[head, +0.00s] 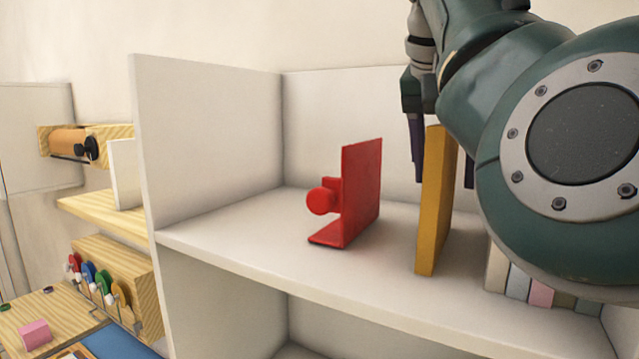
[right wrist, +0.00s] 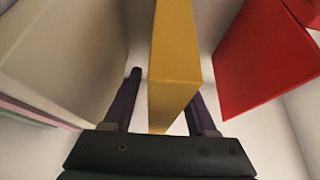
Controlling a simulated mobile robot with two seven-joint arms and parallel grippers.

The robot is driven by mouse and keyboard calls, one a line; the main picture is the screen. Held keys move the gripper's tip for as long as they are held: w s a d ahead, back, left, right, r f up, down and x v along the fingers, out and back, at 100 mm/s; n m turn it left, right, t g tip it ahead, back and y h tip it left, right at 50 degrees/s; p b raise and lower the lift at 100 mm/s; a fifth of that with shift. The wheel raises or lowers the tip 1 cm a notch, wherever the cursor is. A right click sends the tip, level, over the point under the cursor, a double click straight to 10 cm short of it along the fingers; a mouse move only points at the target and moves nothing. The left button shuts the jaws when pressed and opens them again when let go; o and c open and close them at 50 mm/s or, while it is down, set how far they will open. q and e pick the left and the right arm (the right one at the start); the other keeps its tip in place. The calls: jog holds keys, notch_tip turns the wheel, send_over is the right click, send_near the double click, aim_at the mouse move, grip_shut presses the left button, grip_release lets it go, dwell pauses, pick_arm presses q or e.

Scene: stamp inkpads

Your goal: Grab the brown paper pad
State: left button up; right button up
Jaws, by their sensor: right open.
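The brown paper pad (head: 434,205), a thin yellow-brown upright slab, stands on the white shelf, right of a red bookend. My right gripper (head: 443,172) reaches down to it from above, with one dark finger on each side of the pad. In the right wrist view the pad (right wrist: 173,55) runs between the two open fingers of the gripper (right wrist: 163,98). Small gaps seem to show beside the fingers, and I cannot tell whether either touches. My left gripper is out of view.
The red bookend (head: 361,195) stands left of the pad, with a gap between them. A row of pale pads or books (head: 518,282) stands close on the right, partly hidden by my arm. The white shelf (head: 240,240) is clear at left. Stamps hang on a wooden rack (head: 128,270).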

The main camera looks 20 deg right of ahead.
grip_shut()
dwell(0.3)
dwell(1.1)
